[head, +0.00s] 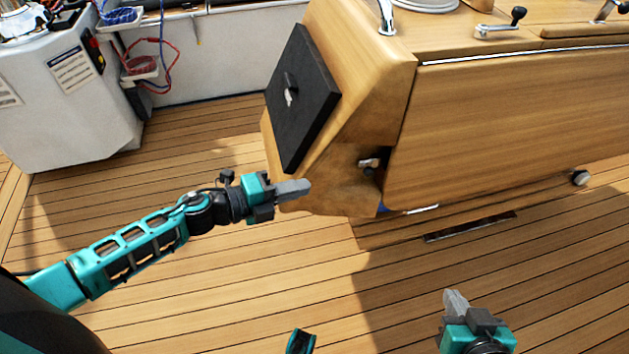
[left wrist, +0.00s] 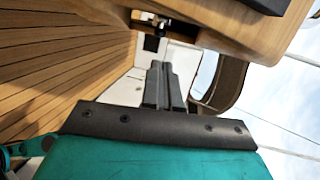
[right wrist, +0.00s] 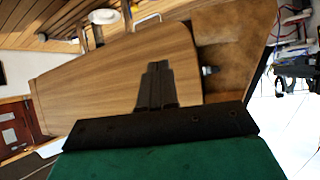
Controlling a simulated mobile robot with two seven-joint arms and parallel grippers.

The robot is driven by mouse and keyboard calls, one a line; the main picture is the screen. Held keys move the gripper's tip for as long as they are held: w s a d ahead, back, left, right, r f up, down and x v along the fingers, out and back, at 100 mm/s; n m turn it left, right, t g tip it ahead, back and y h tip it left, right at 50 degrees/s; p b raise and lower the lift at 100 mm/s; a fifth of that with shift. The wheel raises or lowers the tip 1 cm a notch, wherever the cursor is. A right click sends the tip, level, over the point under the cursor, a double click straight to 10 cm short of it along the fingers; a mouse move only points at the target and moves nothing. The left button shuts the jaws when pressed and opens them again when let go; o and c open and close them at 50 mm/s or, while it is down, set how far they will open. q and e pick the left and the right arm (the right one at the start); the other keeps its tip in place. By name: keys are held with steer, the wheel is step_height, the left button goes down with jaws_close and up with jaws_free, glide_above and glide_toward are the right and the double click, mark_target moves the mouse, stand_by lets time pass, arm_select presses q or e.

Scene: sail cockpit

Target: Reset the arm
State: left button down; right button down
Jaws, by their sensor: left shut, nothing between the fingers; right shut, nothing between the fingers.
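My left gripper (head: 293,188) is at the end of the teal left arm, in front of the lower corner of the wooden console. Its fingers are shut together with nothing between them, as the left wrist view (left wrist: 165,85) also shows. My right gripper (head: 454,298) is low at the right of the head view, above the deck. It is shut and empty, and its closed fingers show in the right wrist view (right wrist: 157,85). The head view does not show clearly whether the left fingertips touch the console.
The wooden console (head: 480,120) fills the upper right, with a black square panel (head: 303,95) on its slanted end. A white box (head: 65,100) stands at upper left. Winch handles (head: 500,25) lie on the console top. The plank deck (head: 260,285) is clear between the arms.

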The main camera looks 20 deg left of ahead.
arm_select(q)
steer(key=shift+s+a, duration=0.2)
steer(key=shift+r, duration=0.1)
arm_select(e)
steer(key=shift+d, duration=0.1)
